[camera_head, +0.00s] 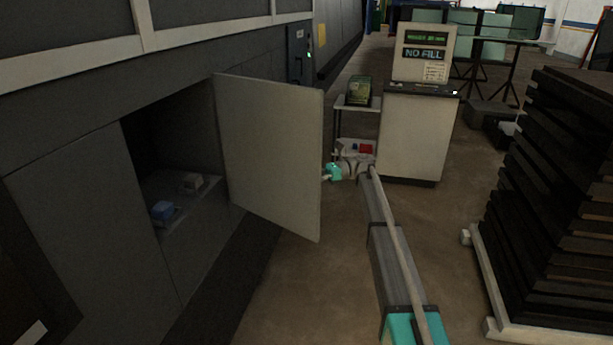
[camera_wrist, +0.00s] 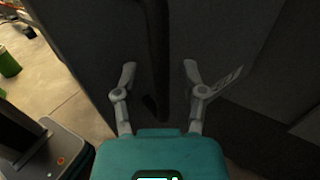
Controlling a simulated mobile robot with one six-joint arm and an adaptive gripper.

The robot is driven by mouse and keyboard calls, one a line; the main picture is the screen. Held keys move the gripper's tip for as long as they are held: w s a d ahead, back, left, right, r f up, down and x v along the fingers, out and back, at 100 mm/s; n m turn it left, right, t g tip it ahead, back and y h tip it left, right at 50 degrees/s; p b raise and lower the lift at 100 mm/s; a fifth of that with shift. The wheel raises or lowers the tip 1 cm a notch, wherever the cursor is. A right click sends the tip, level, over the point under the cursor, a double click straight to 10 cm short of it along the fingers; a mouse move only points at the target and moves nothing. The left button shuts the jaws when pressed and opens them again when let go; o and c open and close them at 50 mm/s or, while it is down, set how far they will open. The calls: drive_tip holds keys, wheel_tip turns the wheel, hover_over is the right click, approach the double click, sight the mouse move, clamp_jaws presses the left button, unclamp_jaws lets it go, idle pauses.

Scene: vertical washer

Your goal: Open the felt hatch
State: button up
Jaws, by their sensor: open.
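A pale hatch panel (camera_head: 270,150) stands swung out from the dark machine front, about square to it, in the head view. Behind its hinge side the compartment (camera_head: 175,150) is exposed. My gripper (camera_head: 328,175) is beside the panel's free right edge; its fingertips are too small to make out there. In the wrist view my gripper (camera_wrist: 160,67) is open, fingers spread, with nothing held. A dark vertical strip runs between the fingers, in front of a dark grey surface; I cannot tell whether they touch it.
A blue-topped item (camera_head: 162,210) and a grey item (camera_head: 192,182) sit inside the compartment. A control console (camera_head: 415,130) stands behind my gripper, beside a small shelf (camera_head: 355,103). A stack of dark slabs (camera_head: 555,180) on a pale pallet is at right.

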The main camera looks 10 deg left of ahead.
drive_tip(key=v, duration=0.7)
drive_tip(key=shift+w+d, duration=0.1)
drive_tip(key=shift+w, duration=0.05)
